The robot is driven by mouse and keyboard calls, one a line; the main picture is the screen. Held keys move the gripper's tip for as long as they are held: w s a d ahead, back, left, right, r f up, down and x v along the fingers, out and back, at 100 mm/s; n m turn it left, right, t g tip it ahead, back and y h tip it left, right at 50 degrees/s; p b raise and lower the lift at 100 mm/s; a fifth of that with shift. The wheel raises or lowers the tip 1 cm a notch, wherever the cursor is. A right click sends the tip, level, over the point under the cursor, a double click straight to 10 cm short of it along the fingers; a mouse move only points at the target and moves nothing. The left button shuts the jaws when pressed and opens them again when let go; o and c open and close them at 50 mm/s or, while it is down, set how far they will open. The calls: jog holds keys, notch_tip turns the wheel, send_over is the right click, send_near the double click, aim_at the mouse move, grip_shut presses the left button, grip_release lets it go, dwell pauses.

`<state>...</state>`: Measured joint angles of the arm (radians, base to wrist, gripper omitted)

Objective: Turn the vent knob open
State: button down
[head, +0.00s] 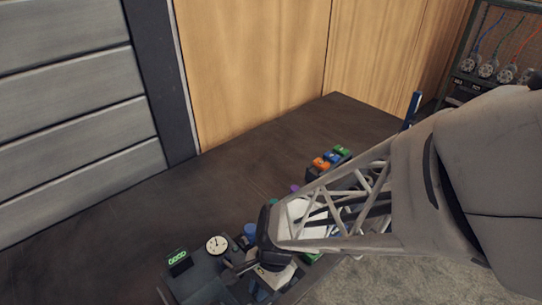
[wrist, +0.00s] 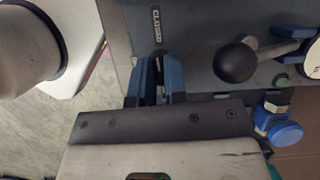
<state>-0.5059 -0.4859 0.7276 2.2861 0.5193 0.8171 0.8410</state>
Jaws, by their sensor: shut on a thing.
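My gripper (wrist: 158,68) reaches down to the grey panel (wrist: 200,18), its two blue fingers close together beside a "CLOSED" label (wrist: 156,24). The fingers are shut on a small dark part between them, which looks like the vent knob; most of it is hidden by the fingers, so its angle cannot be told. In the head view my gripper (head: 244,268) is low at the panel, and my arm hides much of the panel there.
A ball-ended lever (wrist: 236,62) sticks out close to the right of the fingers. A blue round knob (wrist: 285,135) is at lower right. In the head view a white dial gauge (head: 217,244) and a green display (head: 177,257) are left of my gripper. Coloured blocks (head: 321,164) stand behind.

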jog(key=shift+a+f+n+g+h, duration=0.1)
jog(key=shift+n+g+h, duration=0.3)
jog(key=shift+n, duration=0.9)
jog(key=shift+n+g+h, duration=0.2)
jog(key=shift+n+h, duration=0.3)
jog(key=shift+n, duration=0.8)
jog(key=c, duration=1.2)
grip_release()
jog(key=shift+o, duration=0.2)
jog(key=v, duration=0.7)
jog(key=shift+r, duration=0.35)
jog(key=shift+w, duration=0.15)
